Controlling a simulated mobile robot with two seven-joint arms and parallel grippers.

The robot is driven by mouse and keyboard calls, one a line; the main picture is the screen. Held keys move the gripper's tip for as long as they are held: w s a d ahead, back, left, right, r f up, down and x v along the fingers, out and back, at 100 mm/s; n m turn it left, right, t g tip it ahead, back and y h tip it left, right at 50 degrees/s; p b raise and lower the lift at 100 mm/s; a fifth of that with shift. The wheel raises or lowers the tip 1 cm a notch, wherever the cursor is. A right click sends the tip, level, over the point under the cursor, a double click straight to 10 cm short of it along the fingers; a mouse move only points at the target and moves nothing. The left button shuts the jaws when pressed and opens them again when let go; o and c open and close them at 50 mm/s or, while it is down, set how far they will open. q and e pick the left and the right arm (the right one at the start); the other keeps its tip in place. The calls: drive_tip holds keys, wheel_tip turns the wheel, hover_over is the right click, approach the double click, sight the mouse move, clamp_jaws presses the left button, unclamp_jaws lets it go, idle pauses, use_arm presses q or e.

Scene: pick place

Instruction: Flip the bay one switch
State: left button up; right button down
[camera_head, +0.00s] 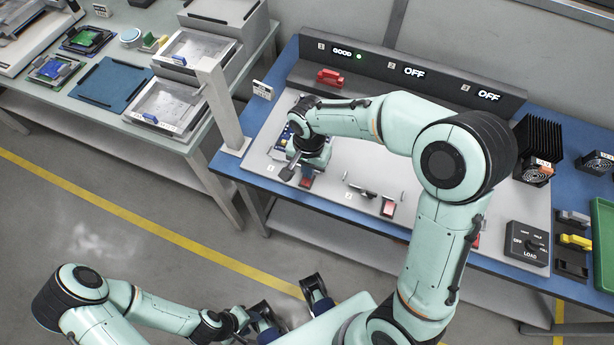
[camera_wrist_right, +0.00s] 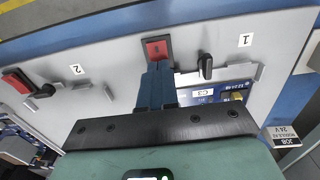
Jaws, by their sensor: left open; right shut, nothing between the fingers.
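The bay one red rocker switch (camera_wrist_right: 157,48) sits in a dark frame on the light panel, left of the label 1 in the right wrist view. It also shows in the head view (camera_head: 306,181), partly hidden by my right gripper (camera_head: 303,172). The right gripper's blue fingers (camera_wrist_right: 158,68) are shut with nothing between them, their tips at the switch's near edge. I cannot tell whether they touch it. The bay one display (camera_head: 343,51) reads GOOD with a green light. My left gripper (camera_head: 293,307) is open and empty, low over the floor, away from the bench.
Beside the switch are a black latch (camera_wrist_right: 205,67) and a blue module (camera_wrist_right: 215,94). The bay two red switch (camera_wrist_right: 17,82) is at the left. Displays two (camera_head: 415,71) and three (camera_head: 489,96) read OFF. A load dial box (camera_head: 527,243) stands at the right.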

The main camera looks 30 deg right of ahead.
drive_tip(key=shift+r+p, duration=2)
drive_tip(key=shift+r, duration=1.25)
use_arm(q)
drive_tip(key=r, duration=0.1)
drive_tip(key=w+r, duration=0.1)
drive_tip(key=r, duration=0.2)
drive_tip(key=shift+w+r, duration=0.35)
drive_tip(key=shift+w, duration=0.05)
drive_tip(key=shift+s, duration=0.1)
use_arm(e)
drive_tip(key=shift+f, duration=0.1)
